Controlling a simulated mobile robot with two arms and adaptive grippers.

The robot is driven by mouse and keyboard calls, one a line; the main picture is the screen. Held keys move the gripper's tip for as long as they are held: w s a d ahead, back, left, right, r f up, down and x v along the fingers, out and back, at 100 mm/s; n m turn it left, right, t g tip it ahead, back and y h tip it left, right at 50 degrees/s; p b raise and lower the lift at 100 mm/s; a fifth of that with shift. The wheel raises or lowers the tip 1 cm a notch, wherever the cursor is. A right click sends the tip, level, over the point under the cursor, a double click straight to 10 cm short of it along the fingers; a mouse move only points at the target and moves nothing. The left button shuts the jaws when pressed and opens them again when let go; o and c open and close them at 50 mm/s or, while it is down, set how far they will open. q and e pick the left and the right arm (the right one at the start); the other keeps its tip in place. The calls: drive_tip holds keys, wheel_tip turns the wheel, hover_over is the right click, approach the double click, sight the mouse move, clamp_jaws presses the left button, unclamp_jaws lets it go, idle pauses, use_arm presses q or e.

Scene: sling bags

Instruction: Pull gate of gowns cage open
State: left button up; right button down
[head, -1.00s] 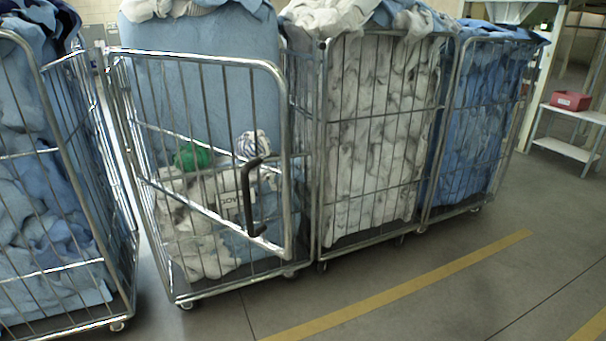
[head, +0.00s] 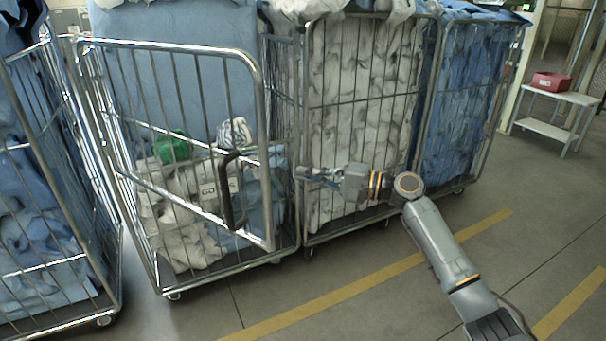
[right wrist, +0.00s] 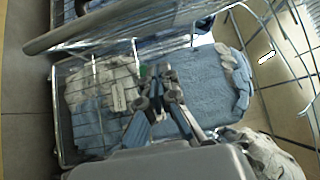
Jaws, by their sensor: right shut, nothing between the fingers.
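The gowns cage (head: 235,262) is a metal roll cage with pale blue and whitish cloth inside. Its barred front gate (head: 175,46) carries a dark curved handle (head: 230,205) near the right edge. That edge seems a little apart from the cage's right side, with the gate slightly ajar. My right gripper (head: 303,174) is right of the handle, by the corner of the neighbouring cage, and is shut and empty. In the right wrist view its fingers (right wrist: 156,90) show above blue and whitish cloth; a grey bar crosses above them. My left gripper is out of view.
A cage of blue cloth (head: 50,210) stands close on the left. A cage of whitish cloth (head: 365,130) and another blue one (head: 475,110) stand on the right. A white shelf (head: 550,130) holds a red box (head: 551,81). The floor in front is clear, with yellow lines (head: 350,290).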

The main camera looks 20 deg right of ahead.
sight(266, 177)
drive_tip(key=w+a+p, duration=0.1)
drive_tip(key=a, duration=0.1)
drive_tip(key=w+a+p, duration=0.1)
drive_tip(key=a, duration=0.2)
drive_tip(key=a+p, duration=0.2)
drive_tip(key=a, duration=0.1)
drive_tip(key=shift+w+a, duration=0.25)
drive_tip(key=shift+w, duration=0.15)
drive_tip(key=shift+a, duration=0.15)
